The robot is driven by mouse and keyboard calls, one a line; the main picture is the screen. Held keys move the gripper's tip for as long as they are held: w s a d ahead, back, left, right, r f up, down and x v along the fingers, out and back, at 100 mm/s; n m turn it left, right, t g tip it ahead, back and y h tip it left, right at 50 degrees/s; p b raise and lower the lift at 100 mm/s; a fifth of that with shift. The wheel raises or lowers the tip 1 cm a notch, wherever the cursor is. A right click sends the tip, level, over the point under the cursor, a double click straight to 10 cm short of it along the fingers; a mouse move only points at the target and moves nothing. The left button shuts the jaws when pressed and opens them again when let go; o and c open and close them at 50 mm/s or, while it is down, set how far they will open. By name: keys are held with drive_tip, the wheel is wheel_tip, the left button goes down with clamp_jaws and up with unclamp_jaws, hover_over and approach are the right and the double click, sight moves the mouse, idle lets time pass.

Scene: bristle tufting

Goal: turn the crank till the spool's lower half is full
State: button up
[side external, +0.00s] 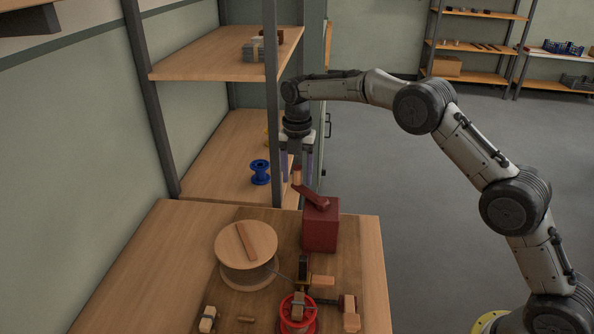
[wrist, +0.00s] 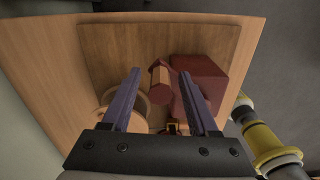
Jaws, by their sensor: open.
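A dark red block (side external: 320,228) stands on the work board, with a red crank arm (side external: 312,197) on top. A wooden knob (side external: 297,177) stands at the arm's end. My gripper (side external: 297,178) points down there, its two purple fingers apart on either side of the knob. In the wrist view the knob (wrist: 160,78) lies between the open fingertips (wrist: 162,73), with a gap at each side. A red spool (side external: 298,325) sits at the board's front, partly covered by a wooden piece. How full its lower half is cannot be made out.
A large wooden reel (side external: 232,243) stands left of the block, with a thin strand running right. A dark guide (side external: 303,268) and small wooden pieces (side external: 322,281) lie nearby. A shelf with a blue spool (side external: 260,172) and an upright post (side external: 272,120) stand close to my gripper.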

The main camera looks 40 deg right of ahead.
wheel_tip(320, 180, up, 14)
idle(0.6)
drive_tip(key=shift+f, duration=0.1)
idle(0.7)
